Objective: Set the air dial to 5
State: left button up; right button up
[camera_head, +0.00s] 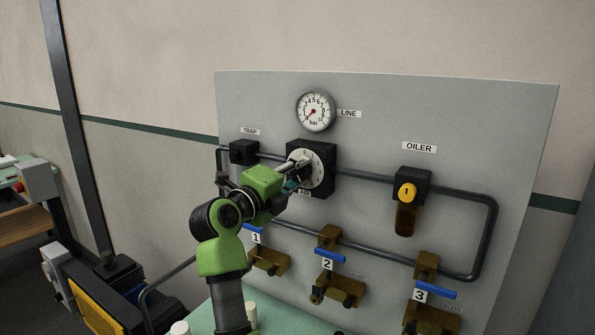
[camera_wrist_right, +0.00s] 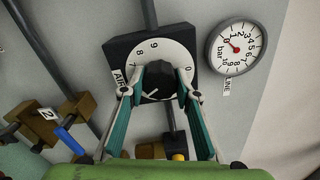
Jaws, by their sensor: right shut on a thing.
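The air dial (camera_head: 318,172) is a pale round scale on a black box on the grey panel. In the right wrist view its scale (camera_wrist_right: 158,48) shows figures such as 0, 9 and 8, with an AIR label at its edge. Its dark knob (camera_wrist_right: 160,84) sits in the middle, with a light mark near its lower side; the figure it points to is unclear. My right gripper (camera_head: 299,166) is shut on the knob, its teal fingers on either side, also in the wrist view (camera_wrist_right: 163,76). My left gripper is not in view.
A round LINE gauge (camera_head: 316,111) hangs above the dial, its red needle near 0. A black TRAP block (camera_head: 243,152) is at the left, an oiler (camera_head: 407,192) at the right.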

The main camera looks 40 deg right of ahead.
jog(key=o, duration=1.1)
jog(key=shift+w, duration=0.1)
jog(key=shift+r, duration=0.1)
